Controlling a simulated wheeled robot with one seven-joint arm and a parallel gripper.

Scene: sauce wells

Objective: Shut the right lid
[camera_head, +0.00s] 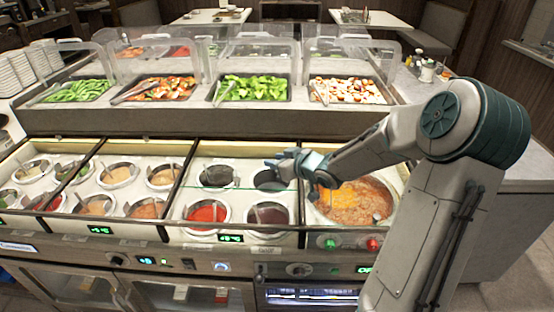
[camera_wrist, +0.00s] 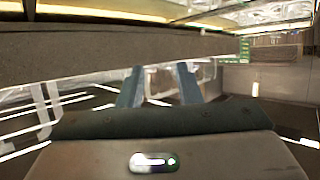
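The sauce counter (camera_head: 180,236) holds several round wells under dark-edged frames. Its rightmost section has a large round pot of orange-brown food (camera_head: 352,205). I cannot clearly make out the right lid: clear panels and dark rails blend together here, and my arm covers part of the right section. My gripper (camera_head: 283,162) is over the back of the wells, near the dark well (camera_head: 270,180), its fingers pointing left. In the wrist view its two blue fingers (camera_wrist: 159,86) stand apart with nothing visible between them. I cannot tell whether they touch anything.
A raised shelf behind carries food trays, such as green leaves (camera_head: 255,88), under clear guards (camera_head: 265,55). Ladles stick up from several wells. Stacked white plates (camera_head: 15,72) stand at far left; condiment bottles (camera_head: 427,72) stand at back right.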

